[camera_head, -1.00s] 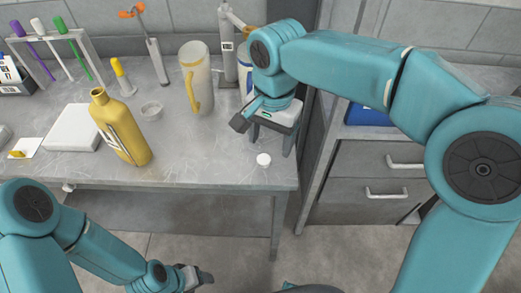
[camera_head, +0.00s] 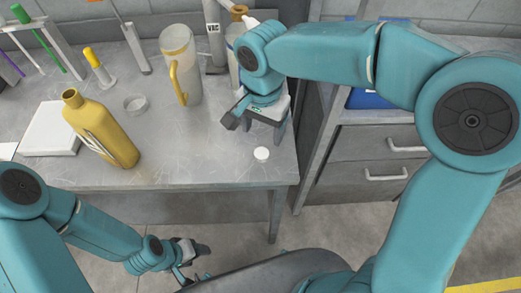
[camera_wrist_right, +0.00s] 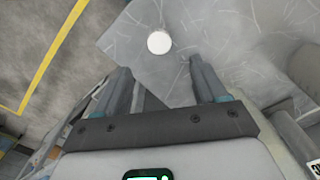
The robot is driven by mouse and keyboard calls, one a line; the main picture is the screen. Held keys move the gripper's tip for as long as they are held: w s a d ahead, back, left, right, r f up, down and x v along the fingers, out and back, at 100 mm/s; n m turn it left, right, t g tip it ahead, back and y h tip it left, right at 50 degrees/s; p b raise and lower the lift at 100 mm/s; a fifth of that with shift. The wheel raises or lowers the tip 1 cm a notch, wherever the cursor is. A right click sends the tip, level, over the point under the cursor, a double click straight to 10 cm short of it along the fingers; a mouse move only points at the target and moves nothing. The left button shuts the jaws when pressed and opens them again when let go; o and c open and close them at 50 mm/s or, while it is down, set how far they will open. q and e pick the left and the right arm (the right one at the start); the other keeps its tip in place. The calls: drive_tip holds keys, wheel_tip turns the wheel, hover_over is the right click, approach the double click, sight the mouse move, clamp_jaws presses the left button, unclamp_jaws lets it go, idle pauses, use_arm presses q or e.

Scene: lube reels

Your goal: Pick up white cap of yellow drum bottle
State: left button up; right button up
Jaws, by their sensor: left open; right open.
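The white cap (camera_head: 261,154) lies on the grey worktop near its front right corner. It also shows in the right wrist view (camera_wrist_right: 159,42), ahead of the fingertips and roughly between their lines. The yellow bottle (camera_head: 103,132) stands at the left of the worktop, with an open neck and no cap on it. My right gripper (camera_head: 254,126) is above the worktop just behind the cap, open and empty; its two fingers (camera_wrist_right: 161,75) are spread in the right wrist view. My left gripper (camera_head: 190,262) is open and empty, low in front of the table.
A clear jug with a yellow handle (camera_head: 181,68) stands behind the cap to the left. A drawer cabinet (camera_head: 365,165) stands at the right. The worktop around the cap is clear.

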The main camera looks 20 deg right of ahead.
sight(263, 152)
drive_tip(key=shift+f, duration=0.85)
drive_tip(key=shift+s+a+f, duration=0.1)
drive_tip(key=shift+s+f, duration=0.3)
drive_tip(key=shift+f, duration=0.1)
drive_tip(key=f, duration=0.5)
drive_tip(key=shift+w+d+p, duration=0.2)
drive_tip(key=shift+w+p, duration=0.15)
drive_tip(key=shift+w, duration=0.05)
drive_tip(key=shift+f, duration=0.15)
drive_tip(key=c, duration=1.1)
